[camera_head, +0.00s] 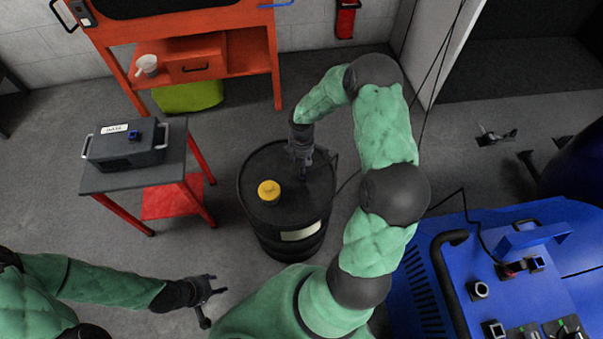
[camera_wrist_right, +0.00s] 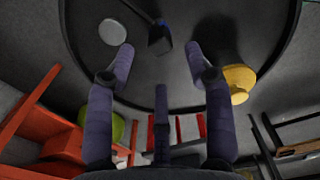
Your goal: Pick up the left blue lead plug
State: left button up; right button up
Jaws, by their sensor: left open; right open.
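A dark plug with a blue edge (camera_wrist_right: 160,38) lies on the black drum's lid (camera_wrist_right: 215,20) in the right wrist view, with a thin lead running off it. In the head view my right gripper hides it. My right gripper (camera_head: 303,172) points down over the drum (camera_head: 255,220). In the wrist view its fingers (camera_wrist_right: 160,60) are spread, with the plug beyond and between the tips, not held. My left gripper (camera_head: 207,296) is open and empty over the floor at lower left. Blue connectors also show on the grey box (camera_head: 134,135) and the blue machine (camera_head: 537,263).
A yellow cap (camera_head: 269,191) stands up from the drum lid, close to the right gripper; it also shows in the wrist view (camera_wrist_right: 239,80). The grey box (camera_head: 125,152) sits on a red-legged cart at left. The blue machine (camera_head: 420,285) fills the lower right.

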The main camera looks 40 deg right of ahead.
notch_tip(320, 180, down, 2)
jog(key=shift+f, duration=0.1)
notch_tip(320, 180, down, 5)
jog(key=b, duration=0.3)
jog(key=shift+a, duration=0.1)
grip_shut()
